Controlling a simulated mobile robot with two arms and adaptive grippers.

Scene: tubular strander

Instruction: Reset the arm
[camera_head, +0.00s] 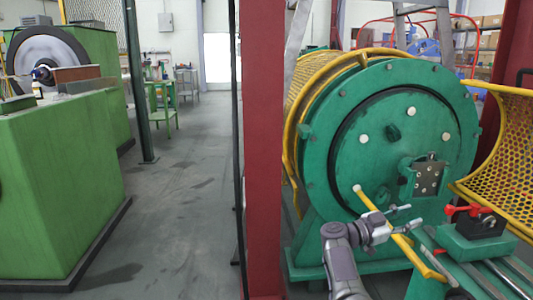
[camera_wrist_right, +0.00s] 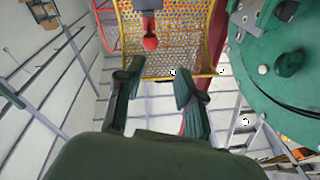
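My right gripper (camera_head: 406,216) is in front of the lower part of the green drum face (camera_head: 395,110), its fingers pointing right. In the right wrist view my right gripper (camera_wrist_right: 157,84) has its two dark fingers spread apart, with nothing visible between them. A slanting yellow bar (camera_head: 368,200) runs by the gripper in the head view; I cannot tell whether they touch. My left gripper and left arm are not in view.
A red-handled clamp on a green block (camera_head: 475,240) stands right of the gripper. A yellow mesh guard (camera_head: 500,145) curves at the right; it also shows in the wrist view (camera_wrist_right: 185,35). A red post (camera_head: 262,150) stands left of the drum. Open floor (camera_head: 185,210) lies further left.

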